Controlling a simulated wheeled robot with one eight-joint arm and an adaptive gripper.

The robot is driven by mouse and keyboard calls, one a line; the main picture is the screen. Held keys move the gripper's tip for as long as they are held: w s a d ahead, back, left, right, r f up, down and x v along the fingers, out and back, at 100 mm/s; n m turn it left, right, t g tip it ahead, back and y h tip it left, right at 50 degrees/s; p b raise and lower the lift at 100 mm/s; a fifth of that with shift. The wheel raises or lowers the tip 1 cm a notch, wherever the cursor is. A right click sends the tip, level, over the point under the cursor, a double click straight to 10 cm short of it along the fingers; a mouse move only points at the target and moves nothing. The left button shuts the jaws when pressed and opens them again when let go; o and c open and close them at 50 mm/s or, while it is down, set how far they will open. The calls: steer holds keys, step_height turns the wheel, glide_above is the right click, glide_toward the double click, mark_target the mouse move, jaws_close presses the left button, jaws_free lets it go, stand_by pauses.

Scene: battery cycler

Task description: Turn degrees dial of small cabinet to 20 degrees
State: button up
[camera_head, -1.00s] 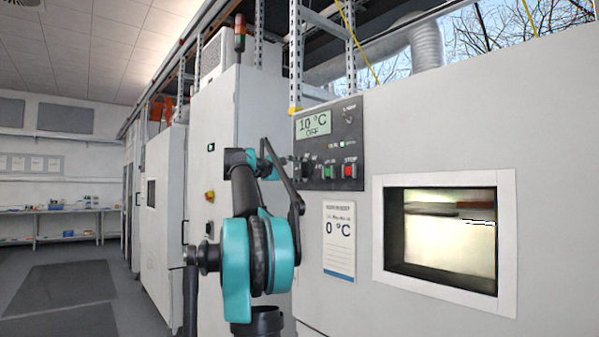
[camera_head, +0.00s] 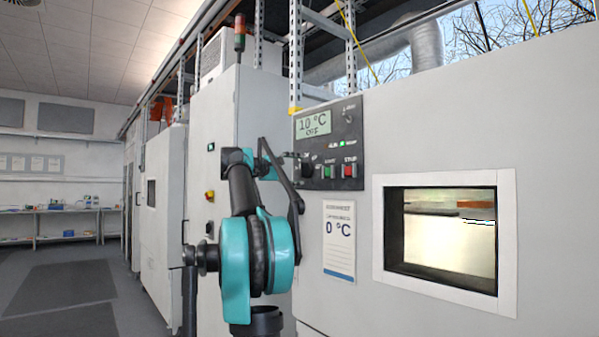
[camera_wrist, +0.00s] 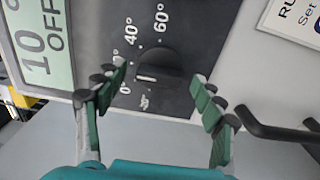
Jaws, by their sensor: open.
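The degrees dial (camera_wrist: 158,66) is a black knob on the dark control panel in the wrist view. Its white mark lies at the picture's left side of the knob, near the 0° label and below 40°; the scale beside it is partly hidden by a finger. My gripper (camera_wrist: 159,76) is open, its green-padded fingers on either side of the dial with visible gaps, holding nothing. In the head view the dial (camera_head: 308,167) is small, at the panel's lower left, beside my arm's end. The panel display (camera_head: 313,124) reads 10 °C OFF.
A green START button (camera_head: 329,170) and red STOP button (camera_head: 349,170) sit right of the dial. A black bar handle (camera_wrist: 275,132) is close to the right finger. A chamber window (camera_head: 450,240) is at right.

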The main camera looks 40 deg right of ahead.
steer(key=a, duration=1.1)
steer(key=shift+s, duration=0.45)
steer(key=shift+f, duration=0.1)
steer(key=s+a+f+t+y, duration=0.1)
steer(key=s+a+f+y, duration=0.2)
steer(key=f, duration=1.1)
steer(key=s+a+f+y, duration=0.1)
steer(key=a+f+y, duration=0.3)
steer(key=f, duration=0.9)
steer(key=s+a+f+t+y, duration=0.1)
steer(key=s+a+f+y, duration=0.3)
steer(key=f, duration=1)
steer(key=s+a+f+y, duration=0.2)
steer(key=s+a+f, duration=0.4)
steer(key=f, duration=0.3)
steer(key=s+a+f+y, duration=0.2)
steer(key=s+a+f, duration=0.4)
steer(key=f, duration=0.4)
steer(key=s+a+f+t+y, duration=0.1)
steer(key=s+a+f+y, duration=0.2)
steer(key=s+a+f, duration=0.4)
step_height(320, 180, down, 3)
steer(key=shift+a+r+m, duration=0.1)
steer(key=shift+a+m, duration=0.3)
steer(key=shift+a, duration=0.25)
